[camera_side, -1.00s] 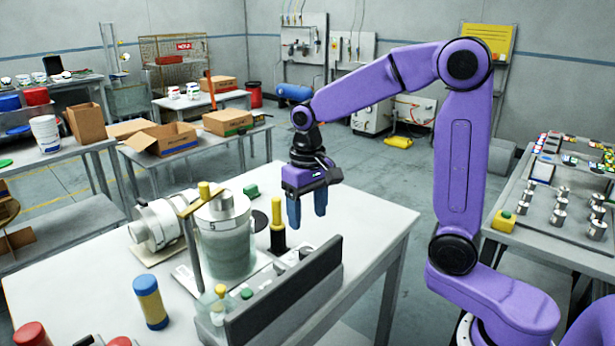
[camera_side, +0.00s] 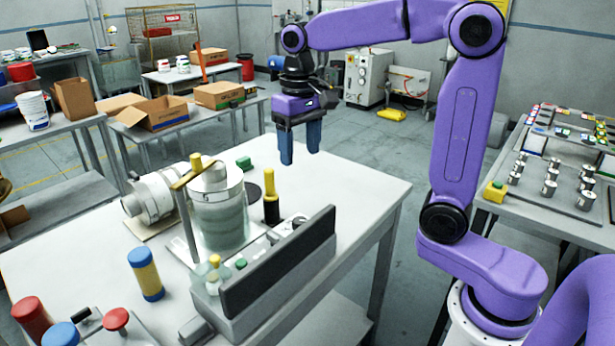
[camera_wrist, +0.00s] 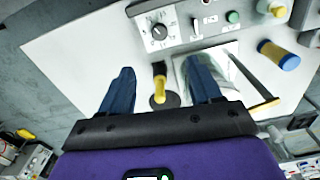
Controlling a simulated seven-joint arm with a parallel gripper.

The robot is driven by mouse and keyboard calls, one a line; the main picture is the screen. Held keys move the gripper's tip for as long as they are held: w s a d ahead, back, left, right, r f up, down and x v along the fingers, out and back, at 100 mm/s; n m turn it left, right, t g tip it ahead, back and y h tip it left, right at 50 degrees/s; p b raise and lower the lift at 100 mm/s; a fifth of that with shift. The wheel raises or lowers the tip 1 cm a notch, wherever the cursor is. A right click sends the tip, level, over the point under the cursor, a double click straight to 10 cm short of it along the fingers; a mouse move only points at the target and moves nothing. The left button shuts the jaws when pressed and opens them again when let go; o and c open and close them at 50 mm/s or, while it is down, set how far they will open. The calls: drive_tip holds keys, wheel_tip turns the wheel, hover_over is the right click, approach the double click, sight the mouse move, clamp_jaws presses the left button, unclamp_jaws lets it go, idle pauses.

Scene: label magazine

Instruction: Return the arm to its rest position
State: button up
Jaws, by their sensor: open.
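My gripper (camera_side: 300,146) hangs above the back right part of the white table (camera_side: 365,195) in the side view, fingers pointing down, open with nothing between them. Its blue fingers also show in the wrist view (camera_wrist: 160,92). A yellow-topped black post (camera_side: 270,198) stands on the table below and left of the fingers. In the wrist view the yellow top (camera_wrist: 159,75) shows between the fingers, apart from them. A clear cylinder (camera_side: 218,218) with a yellow-knobbed bar stands left of the post.
A dark-panelled control box (camera_side: 280,262) stands at the table's front. A blue-and-yellow cylinder (camera_side: 146,274) and red knobs (camera_side: 116,319) are at the front left. A side table with metal cylinders (camera_side: 548,187) is at the right. The back right table corner is clear.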

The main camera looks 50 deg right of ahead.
drive_tip(key=s+f+n, duration=0.3)
drive_tip(key=s+n, duration=0.1)
drive_tip(key=s, duration=0.4)
drive_tip(key=s+f+n, duration=0.4)
drive_tip(key=s+n, duration=0.1)
drive_tip(key=s, duration=0.3)
drive_tip(key=s+a+f+n, duration=0.1)
drive_tip(key=s+f+n, duration=0.3)
drive_tip(key=s, duration=0.5)
drive_tip(key=shift+n, duration=0.4)
drive_tip(key=shift+w+r, duration=0.1)
idle(0.4)
